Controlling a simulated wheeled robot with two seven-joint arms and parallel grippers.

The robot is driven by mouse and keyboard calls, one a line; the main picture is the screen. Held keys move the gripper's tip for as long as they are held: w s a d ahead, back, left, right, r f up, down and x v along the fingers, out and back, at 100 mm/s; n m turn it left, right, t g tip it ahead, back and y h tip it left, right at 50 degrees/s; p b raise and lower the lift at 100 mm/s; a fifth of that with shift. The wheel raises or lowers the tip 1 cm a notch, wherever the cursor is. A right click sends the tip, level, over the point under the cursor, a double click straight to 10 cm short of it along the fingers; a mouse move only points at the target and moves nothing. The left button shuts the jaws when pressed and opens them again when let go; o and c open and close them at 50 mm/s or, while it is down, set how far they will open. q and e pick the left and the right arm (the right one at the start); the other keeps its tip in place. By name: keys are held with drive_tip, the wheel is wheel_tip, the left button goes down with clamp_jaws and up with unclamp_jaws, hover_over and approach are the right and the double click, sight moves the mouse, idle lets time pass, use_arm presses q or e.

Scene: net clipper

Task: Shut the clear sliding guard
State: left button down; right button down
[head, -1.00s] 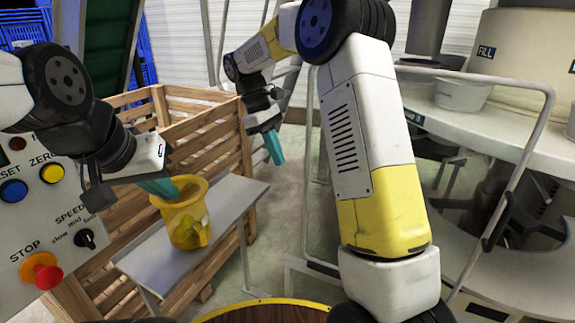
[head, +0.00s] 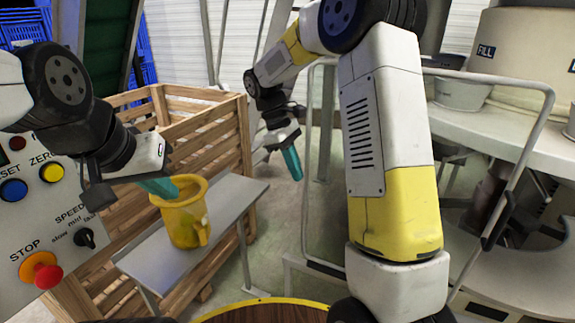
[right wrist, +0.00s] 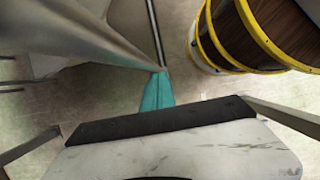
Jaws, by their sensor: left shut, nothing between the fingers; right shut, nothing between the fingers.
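The clear guard appears to be the see-through panel in a rounded metal tube frame (head: 526,150) on the right of the head view. A black handle (head: 497,222) sits on its right upright. My right arm crosses in front and hides part of it. My right gripper (head: 292,163) is shut and empty, left of the frame, with its teal fingers pointing down. It also shows in the right wrist view (right wrist: 157,92), near a grey surface I cannot identify for sure. My left gripper (head: 160,188) is shut and empty at the yellow jug's rim.
The yellow jug (head: 184,222) stands on a grey bench (head: 150,262) beside a wooden crate (head: 205,135). A control panel (head: 40,225) with a red stop button is at left. A round machine marked FILL (head: 525,50) stands at right. A barrel (right wrist: 240,30) is below.

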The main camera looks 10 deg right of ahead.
sight(474, 214)
drive_tip(key=s+d, duration=0.8)
drive_tip(key=d, duration=0.3)
drive_tip(key=s+d, duration=0.8)
drive_tip(key=d, duration=0.4)
drive_tip(key=s+d, duration=0.7)
drive_tip(key=d, duration=0.5)
drive_tip(key=shift+s+d, duration=0.1)
drive_tip(key=shift+s, duration=0.3)
